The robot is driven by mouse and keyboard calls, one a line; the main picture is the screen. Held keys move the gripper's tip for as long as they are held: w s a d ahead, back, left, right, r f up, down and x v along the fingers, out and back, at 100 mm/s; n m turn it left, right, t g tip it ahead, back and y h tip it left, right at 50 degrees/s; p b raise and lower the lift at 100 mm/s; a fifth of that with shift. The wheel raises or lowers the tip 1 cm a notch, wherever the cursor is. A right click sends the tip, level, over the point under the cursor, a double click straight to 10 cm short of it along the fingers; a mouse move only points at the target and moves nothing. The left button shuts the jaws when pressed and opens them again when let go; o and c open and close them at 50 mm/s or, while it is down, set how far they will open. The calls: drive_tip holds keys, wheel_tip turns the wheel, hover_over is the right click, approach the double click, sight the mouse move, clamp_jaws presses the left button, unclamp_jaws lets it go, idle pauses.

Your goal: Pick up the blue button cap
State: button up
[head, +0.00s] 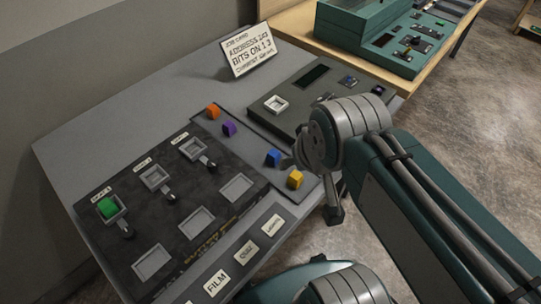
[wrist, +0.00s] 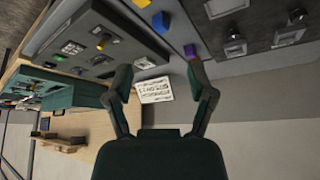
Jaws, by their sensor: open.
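The blue button cap (head: 273,157) is a small cube on the grey tray strip between the dark panel and the grey console. It sits between the purple and yellow caps, left of my arm's end. In the wrist view the blue cap (wrist: 161,22) is near the top, beyond the fingertips and apart from them. My gripper (wrist: 162,75) is open, its two fingers spread wide with nothing between them. In the head view my arm's links cover most of the gripper, so its fingers cannot be made out clearly there.
Orange (head: 212,112), purple (head: 229,129) and yellow (head: 295,179) caps share the strip. A green cap (head: 108,208) sits in a socket on the dark panel (head: 210,182). A job card (head: 250,50) stands behind. A teal console (head: 385,45) is on the wooden desk.

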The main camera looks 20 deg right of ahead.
drive_tip(key=shift+d, duration=0.15)
drive_tip(key=shift+a, duration=0.2)
drive_tip(key=shift+o, duration=0.8)
drive_tip(key=n+g, duration=0.6)
drive_tip(key=n, duration=0.1)
hover_over(273, 152)
wheel_tip(273, 152, down, 6)
drive_tip(key=f, duration=0.5)
drive_tip(key=shift+s+d+f, duration=0.2)
drive_tip(key=shift+d+f, duration=0.05)
drive_tip(key=f, duration=0.5)
drive_tip(key=shift+w+a+f, duration=0.15)
drive_tip(key=shift+a, duration=0.05)
